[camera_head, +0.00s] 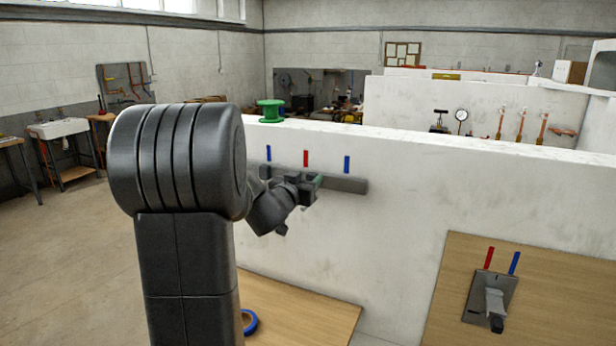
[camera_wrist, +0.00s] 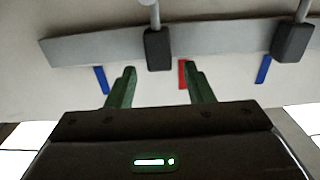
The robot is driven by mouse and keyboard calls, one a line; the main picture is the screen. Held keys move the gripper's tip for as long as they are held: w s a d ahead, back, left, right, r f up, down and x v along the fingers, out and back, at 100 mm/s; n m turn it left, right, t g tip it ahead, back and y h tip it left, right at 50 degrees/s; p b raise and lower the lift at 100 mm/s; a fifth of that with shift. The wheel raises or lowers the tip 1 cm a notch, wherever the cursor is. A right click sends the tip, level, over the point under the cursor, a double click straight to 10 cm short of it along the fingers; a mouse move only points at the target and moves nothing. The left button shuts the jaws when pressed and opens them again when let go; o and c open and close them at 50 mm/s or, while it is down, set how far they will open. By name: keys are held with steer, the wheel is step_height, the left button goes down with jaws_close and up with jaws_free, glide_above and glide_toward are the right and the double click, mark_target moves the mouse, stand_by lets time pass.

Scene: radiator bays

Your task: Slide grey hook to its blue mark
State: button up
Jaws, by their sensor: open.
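The grey rail (camera_head: 345,184) runs along the white wall. It also shows in the wrist view (camera_wrist: 215,40). There, one hook with a dark block and pale grey stem (camera_wrist: 157,48) sits between the red mark (camera_wrist: 182,74) and the left blue mark (camera_wrist: 102,80). A second similar hook (camera_wrist: 291,42) sits just right of the other blue mark (camera_wrist: 263,69). My gripper (camera_wrist: 160,68) is open, its green fingers to either side of the first hook's near end; their depth is unclear. In the head view my gripper (camera_head: 314,180) hides the rail's middle.
A green spool (camera_head: 270,110) stands on the wall's top edge. Below are a wooden surface with a blue ring (camera_head: 249,321) and a wooden panel (camera_head: 560,290) bearing a lever plate (camera_head: 490,297). The wall right of the rail is clear.

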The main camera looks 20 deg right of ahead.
steer(key=shift+w+d, duration=0.4)
steer(key=shift+d, duration=0.1)
jaws_close()
steer(key=s+d+b, duration=0.1)
steer(key=s+d, duration=0.2)
steer(key=s+d+b, duration=0.2)
steer(key=s, duration=0.1)
steer(key=shift+s+d, duration=0.4)
jaws_free()
steer(key=shift+a, duration=0.1)
